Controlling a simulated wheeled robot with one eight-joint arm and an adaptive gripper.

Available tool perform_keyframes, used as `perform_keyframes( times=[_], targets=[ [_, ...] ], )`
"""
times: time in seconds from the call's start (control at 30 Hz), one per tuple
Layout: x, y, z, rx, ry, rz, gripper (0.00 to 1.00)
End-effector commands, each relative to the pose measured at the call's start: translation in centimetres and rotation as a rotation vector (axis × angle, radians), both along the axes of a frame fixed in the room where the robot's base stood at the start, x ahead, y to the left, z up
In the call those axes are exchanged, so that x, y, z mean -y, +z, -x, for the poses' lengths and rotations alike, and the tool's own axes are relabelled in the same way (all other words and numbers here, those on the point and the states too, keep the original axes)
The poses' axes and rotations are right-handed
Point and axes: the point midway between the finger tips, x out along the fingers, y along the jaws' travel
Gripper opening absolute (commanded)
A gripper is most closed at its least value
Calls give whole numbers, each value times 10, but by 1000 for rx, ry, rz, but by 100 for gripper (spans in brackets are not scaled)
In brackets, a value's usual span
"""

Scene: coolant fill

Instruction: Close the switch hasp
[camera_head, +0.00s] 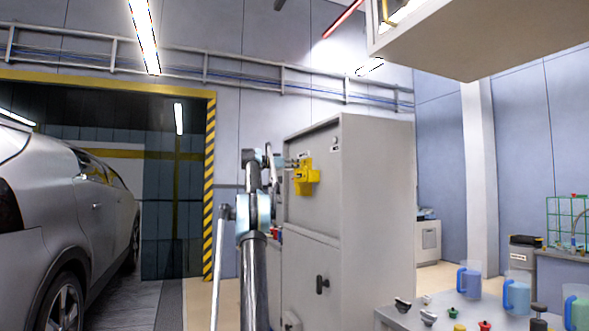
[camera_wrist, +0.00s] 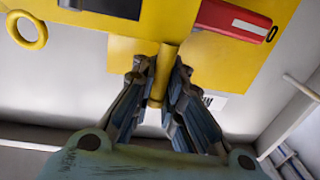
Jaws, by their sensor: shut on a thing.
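The yellow switch hasp unit (camera_head: 306,176) is mounted on the upper front of a grey cabinet. A short yellow peg (camera_wrist: 167,58) stands out from the plate's lower edge. My gripper (camera_wrist: 160,82) is shut on this peg, one finger on each side. Whether the hasp is open or closed I cannot tell. In the head view the fingertips are hard to make out beside the cabinet front.
The grey cabinet (camera_head: 375,215) has a black handle low on its front. A yellow ring (camera_wrist: 27,30) sticks out left of the plate. A grey car (camera_head: 70,220) stands at the left. A bench (camera_head: 400,318) with jugs and small caps is at lower right.

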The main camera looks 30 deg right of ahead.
Motion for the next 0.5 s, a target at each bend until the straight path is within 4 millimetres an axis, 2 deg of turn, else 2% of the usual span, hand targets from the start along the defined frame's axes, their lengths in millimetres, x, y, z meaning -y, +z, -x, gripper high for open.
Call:
perform_keyframes(
  times=[0.2, 0.3, 0.33, 0.5],
  targets=[
    [1, -3, 1, 2, -5, -6, 0],
    [1, -2, 1, 2, -5, -6, 26],
    [1, -2, 1, 2, -5, -5, 32],
    [1, -1, 1, 1, -4, -4, 32]
  ],
)
